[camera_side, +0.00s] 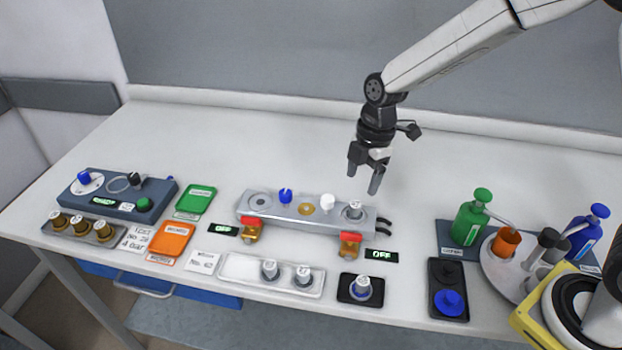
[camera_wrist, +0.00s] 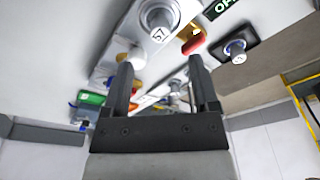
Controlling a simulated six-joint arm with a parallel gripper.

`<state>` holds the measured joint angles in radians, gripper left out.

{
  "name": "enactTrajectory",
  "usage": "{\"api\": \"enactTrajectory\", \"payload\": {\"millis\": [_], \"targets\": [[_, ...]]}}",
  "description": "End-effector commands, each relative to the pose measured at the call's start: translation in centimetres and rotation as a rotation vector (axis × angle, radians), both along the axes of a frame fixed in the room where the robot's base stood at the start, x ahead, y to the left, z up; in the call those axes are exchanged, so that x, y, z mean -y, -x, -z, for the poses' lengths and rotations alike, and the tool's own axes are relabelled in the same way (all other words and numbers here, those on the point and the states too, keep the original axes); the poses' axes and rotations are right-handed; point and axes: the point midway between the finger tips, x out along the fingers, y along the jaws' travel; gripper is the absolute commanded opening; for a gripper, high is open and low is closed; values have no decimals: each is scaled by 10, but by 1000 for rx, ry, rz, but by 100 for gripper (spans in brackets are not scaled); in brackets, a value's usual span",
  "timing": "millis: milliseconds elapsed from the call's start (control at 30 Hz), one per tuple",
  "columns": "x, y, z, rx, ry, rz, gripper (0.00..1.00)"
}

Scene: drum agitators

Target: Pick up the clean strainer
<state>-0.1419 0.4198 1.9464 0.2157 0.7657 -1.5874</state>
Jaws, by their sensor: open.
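My gripper (camera_side: 364,172) is open and empty, above and behind the right end of the metal manifold (camera_side: 330,223). Its two fingers also show apart in the wrist view (camera_wrist: 160,62). Two grey metal pieces with white tops, possibly strainers, stand on a white tray (camera_side: 240,272) in front: the left piece (camera_side: 270,269) and the right piece (camera_side: 303,275). A similar piece (camera_side: 355,210) sits on the manifold's right end, and another (camera_side: 362,287) on a dark pad. I cannot tell which is the clean strainer; the labels are too small.
Several brown-capped pieces (camera_side: 80,224) stand in a tray at far left. A blue-grey box (camera_side: 115,196) lies behind them. Green (camera_side: 470,218) and blue (camera_side: 584,236) pump bottles and a round tray (camera_side: 502,279) of cups stand at right. The back of the table is clear.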

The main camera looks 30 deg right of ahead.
Motion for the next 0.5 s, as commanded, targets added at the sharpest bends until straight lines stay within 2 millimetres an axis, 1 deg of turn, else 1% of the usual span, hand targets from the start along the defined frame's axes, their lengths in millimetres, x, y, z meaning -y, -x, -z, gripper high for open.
{"api": "enactTrajectory", "payload": {"millis": [300,500], "targets": [[-3,1,23,-2,0,3,77],[-4,1,25,-1,0,3,77]]}}
